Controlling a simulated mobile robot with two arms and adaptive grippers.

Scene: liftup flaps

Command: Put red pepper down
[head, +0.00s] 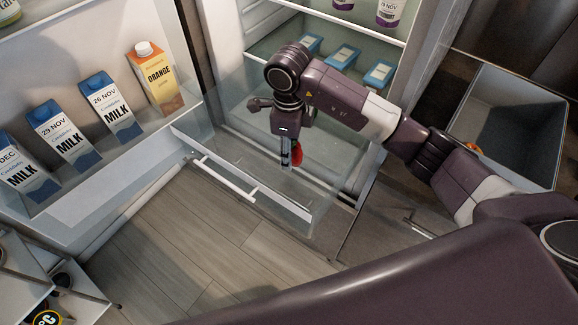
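The red pepper (298,155) shows in the head view at the fingertips of my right gripper (291,159), partly hidden by the near finger. My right gripper points down and appears shut on the pepper. Both are over the pulled-out clear fridge drawer (232,180), inside its outline in the picture. I cannot tell how far the pepper is above the drawer floor. My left gripper is not in view.
The open fridge door on the left holds milk cartons (61,132) and an orange juice carton (154,78). Blue-lidded boxes (343,55) stand on a shelf above the drawer. A grey open bin drawer (512,120) is at right. Wooden floor (200,240) is clear below.

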